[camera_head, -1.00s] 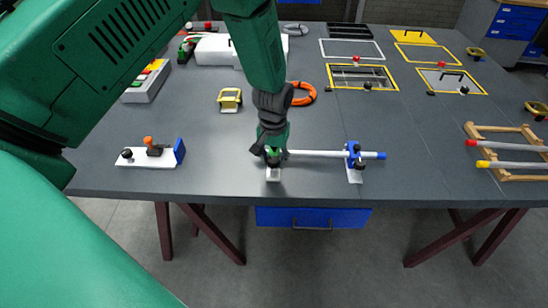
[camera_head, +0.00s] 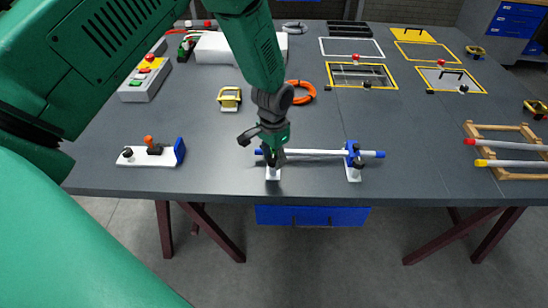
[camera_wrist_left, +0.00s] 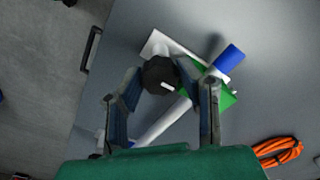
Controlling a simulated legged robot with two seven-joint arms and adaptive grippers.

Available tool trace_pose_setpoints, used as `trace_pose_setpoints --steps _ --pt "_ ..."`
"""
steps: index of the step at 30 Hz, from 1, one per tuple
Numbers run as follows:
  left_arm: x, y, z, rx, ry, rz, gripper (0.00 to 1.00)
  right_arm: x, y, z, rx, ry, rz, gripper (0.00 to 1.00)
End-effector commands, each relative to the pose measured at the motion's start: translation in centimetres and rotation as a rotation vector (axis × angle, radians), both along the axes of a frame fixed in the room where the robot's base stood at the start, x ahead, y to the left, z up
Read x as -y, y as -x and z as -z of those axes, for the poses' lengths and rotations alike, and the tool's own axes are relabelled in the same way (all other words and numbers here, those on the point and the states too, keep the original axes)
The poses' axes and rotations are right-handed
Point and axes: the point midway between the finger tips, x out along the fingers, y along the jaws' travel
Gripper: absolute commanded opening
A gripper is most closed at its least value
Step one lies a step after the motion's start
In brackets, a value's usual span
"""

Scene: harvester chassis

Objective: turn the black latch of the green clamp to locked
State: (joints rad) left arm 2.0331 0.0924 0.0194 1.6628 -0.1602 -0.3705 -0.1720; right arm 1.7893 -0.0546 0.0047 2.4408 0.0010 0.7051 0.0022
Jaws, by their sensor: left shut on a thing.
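The green clamp (camera_wrist_left: 225,97) shows in the left wrist view on a white base plate, around a white tube with a blue end (camera_wrist_left: 229,59). Its black latch (camera_wrist_left: 160,74), a round knob with a white mark, sits between the fingers of my left gripper (camera_wrist_left: 168,88). In the head view my left gripper (camera_head: 274,157) points down over the clamp and hides most of it; the white base (camera_head: 273,174) shows below. The gripper is shut on the black latch. My right gripper is not in view.
A blue clamp (camera_head: 353,158) holds the other end of the white tube (camera_head: 315,153). A white fixture with a blue end plate (camera_head: 150,157) lies to the left. An orange cable coil (camera_head: 302,92) and a yellow clamp-like part (camera_head: 229,99) lie behind. The table front edge is close.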

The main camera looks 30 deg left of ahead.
Motion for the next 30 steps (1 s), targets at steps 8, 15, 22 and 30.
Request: trace_pose_setpoints --steps 8,15,22,30 --pt "-0.1 -0.2 -0.1 0.005 -0.002 0.005 0.02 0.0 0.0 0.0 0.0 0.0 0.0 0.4" --pt "-0.1 -0.1 -0.1 0.003 -0.001 0.004 0.51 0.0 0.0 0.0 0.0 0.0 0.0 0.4" --pt "0.0 -0.1 -0.1 0.001 -0.001 0.004 0.51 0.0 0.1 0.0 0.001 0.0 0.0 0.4" --pt "0.0 -0.2 -3.5 0.005 -0.001 0.003 0.51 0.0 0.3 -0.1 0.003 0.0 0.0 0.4"
